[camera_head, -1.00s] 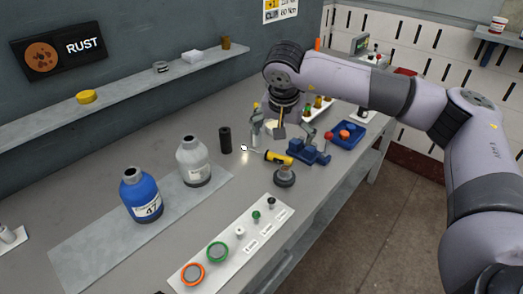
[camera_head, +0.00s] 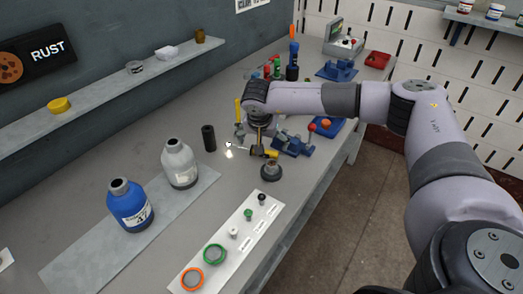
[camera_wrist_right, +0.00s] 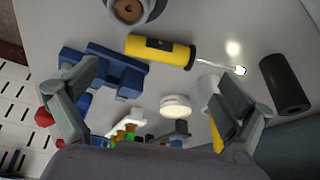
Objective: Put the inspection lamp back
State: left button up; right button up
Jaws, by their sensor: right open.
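The inspection lamp, with a yellow and black handle (camera_wrist_right: 160,50) and a thin neck, lies on the bench. Its tip is beside a bright spot of light on the bench top. In the head view, the lamp (camera_head: 262,153) is partly hidden by my right gripper (camera_head: 258,148). A round grey stand (camera_head: 271,172) with a brownish centre is in front of the lamp; it shows at the top edge of the wrist view (camera_wrist_right: 128,10). In the wrist view, my right gripper (camera_wrist_right: 156,82) is open and empty, its fingers spread above the bench near the handle. My left gripper is out of view.
A blue vise-like fixture (camera_head: 293,143) is right of the lamp, and a black cylinder (camera_head: 209,138) is left of it. White (camera_head: 180,164) and blue (camera_head: 129,205) bottles stand further left. A white strip (camera_head: 232,238) with rings and small parts lies in front.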

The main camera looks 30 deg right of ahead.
aim_at(252, 150)
jog(key=p+x, duration=0.2)
jog(key=x, duration=0.2)
jog(key=shift+d, duration=0.2)
jog(key=shift+w+d+f, duration=0.1)
jog(key=shift+w+f, duration=0.1)
jog(key=shift+f, duration=0.4)
jog(key=shift+c, duration=0.6)
jog(key=shift+s, duration=0.1)
jog(key=c, duration=1.3)
jog(key=shift+r, duration=0.1)
